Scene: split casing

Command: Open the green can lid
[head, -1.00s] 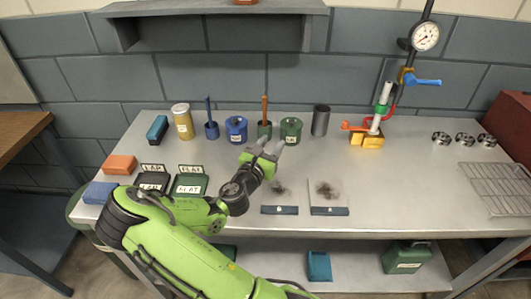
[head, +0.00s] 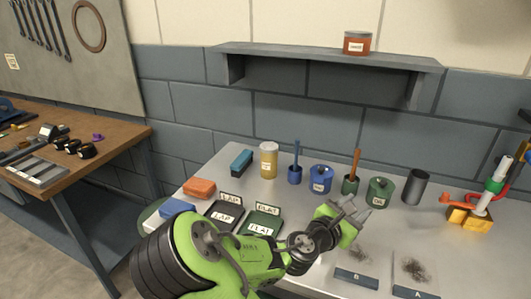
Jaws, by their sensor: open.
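The green can (head: 380,194) stands upright toward the back of the metal table in the head view. Its green lid (head: 382,183), with a small knob, appears to sit on top, and a pale label shows on the can's front. My gripper (head: 356,208) is open and empty, in front of the can and a little to its left in the picture. Its fingers appear apart from the can and the lid.
A green pot with a brown-handled brush (head: 351,184) stands just left of the can, and a dark grey cup (head: 416,187) to its right. Black and green boxes (head: 264,224) lie front left. A shelf (head: 330,58) hangs above.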

